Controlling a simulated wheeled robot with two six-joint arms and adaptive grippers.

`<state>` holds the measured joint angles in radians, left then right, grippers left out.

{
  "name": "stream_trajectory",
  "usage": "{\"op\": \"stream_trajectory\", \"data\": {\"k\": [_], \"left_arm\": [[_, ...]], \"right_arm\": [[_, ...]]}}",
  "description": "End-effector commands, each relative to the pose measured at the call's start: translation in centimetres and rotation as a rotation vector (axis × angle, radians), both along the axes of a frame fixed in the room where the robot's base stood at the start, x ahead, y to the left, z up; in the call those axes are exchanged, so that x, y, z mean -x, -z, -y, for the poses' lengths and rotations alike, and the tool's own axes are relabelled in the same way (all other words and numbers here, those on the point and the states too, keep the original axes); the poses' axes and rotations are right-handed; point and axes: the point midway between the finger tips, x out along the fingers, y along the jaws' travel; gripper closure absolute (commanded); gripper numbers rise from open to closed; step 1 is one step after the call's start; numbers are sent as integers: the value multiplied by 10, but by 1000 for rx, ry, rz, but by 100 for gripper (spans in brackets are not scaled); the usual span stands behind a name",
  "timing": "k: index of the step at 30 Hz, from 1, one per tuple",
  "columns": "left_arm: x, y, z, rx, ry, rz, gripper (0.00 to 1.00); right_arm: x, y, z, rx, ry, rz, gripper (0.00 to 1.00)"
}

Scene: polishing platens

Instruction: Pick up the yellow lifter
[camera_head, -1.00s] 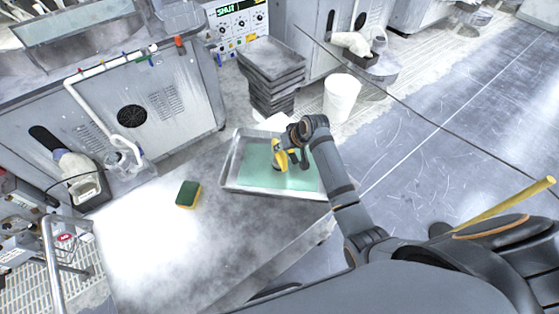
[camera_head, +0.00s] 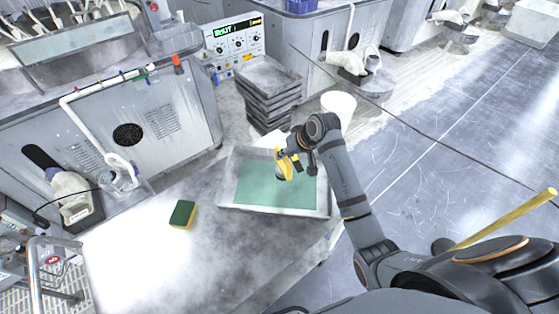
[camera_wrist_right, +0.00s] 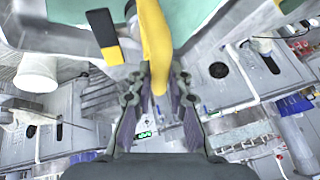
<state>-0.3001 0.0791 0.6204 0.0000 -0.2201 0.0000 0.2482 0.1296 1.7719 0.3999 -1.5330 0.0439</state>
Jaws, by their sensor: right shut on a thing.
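The yellow lifter (camera_head: 285,164) is in my right gripper (camera_head: 291,156), above the metal tray (camera_head: 225,186) with a green sheet (camera_head: 262,190) in it. In the right wrist view the yellow lifter (camera_wrist_right: 155,45) stands between the two fingers of the right gripper (camera_wrist_right: 158,85), which are shut on it. A black piece with a yellow end (camera_wrist_right: 103,35) also shows there beside the lifter; I cannot tell whether they are joined. My left gripper does not show in the head view.
A green and yellow sponge (camera_head: 183,214) lies on the table (camera_head: 185,265) left of the tray. A stack of grey trays (camera_head: 270,100) and a white bin (camera_head: 338,103) stand behind. The table's front left is clear.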

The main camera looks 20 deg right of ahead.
Motion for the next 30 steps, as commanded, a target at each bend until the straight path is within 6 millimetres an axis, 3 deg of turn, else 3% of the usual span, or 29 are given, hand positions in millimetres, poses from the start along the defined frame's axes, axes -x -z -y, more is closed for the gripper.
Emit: {"op": "stream_trajectory", "data": {"k": [6, 16, 22, 30], "left_arm": [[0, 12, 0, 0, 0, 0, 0], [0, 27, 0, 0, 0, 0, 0], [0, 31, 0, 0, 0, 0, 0], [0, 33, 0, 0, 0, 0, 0]], "right_arm": [[13, -37, 30, 10, -2, 11, 100], [39, -60, 82, 11, -1, 6, 100], [48, -69, 98, 7, -1, 5, 100], [52, -75, 104, 1, -2, 5, 100]]}}
